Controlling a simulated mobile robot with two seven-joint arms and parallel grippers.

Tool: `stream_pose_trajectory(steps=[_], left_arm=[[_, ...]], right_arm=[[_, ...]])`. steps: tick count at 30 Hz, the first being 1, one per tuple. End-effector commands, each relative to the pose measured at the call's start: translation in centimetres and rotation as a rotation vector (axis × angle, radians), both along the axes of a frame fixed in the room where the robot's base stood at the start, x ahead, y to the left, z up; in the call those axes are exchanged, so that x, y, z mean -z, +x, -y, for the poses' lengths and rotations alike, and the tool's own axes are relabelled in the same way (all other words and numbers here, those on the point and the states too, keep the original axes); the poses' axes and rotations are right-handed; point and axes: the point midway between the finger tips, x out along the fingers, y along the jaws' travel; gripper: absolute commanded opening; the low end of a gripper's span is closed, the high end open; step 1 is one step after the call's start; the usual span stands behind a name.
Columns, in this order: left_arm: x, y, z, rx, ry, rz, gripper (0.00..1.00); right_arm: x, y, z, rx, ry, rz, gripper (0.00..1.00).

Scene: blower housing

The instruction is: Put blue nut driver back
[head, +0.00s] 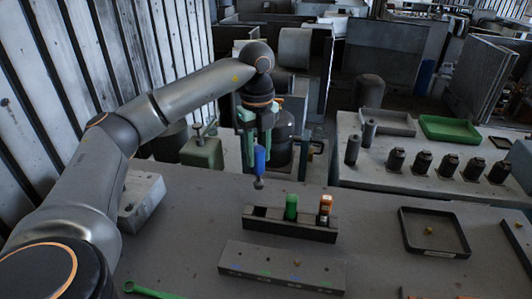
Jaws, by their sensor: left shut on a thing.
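The blue nut driver (260,160) hangs upright from my left gripper (258,142), which is shut on it, above the far side of the table. Its tip points down, up and to the left of the dark holder rack (290,230). The rack has an empty slot at its left end. A green-handled driver (291,206) and an orange-handled driver (325,207) stand upright in the rack, to the right of that slot. My right gripper is not in the head view.
A grey block (270,270) with coloured marks lies in front of the rack. A dark tray (433,250) holding a small brass-coloured part is at the right. A green wrench (147,290) lies at the front left. A grey box (140,200) sits at the left.

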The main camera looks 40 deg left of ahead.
Motion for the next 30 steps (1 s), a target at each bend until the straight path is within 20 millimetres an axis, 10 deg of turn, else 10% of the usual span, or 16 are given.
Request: stream_pose_trajectory(steps=[30], left_arm=[[8.1,0.0,0.0,0.000,0.001,0.001,0.00]], right_arm=[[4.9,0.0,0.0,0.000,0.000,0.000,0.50]])
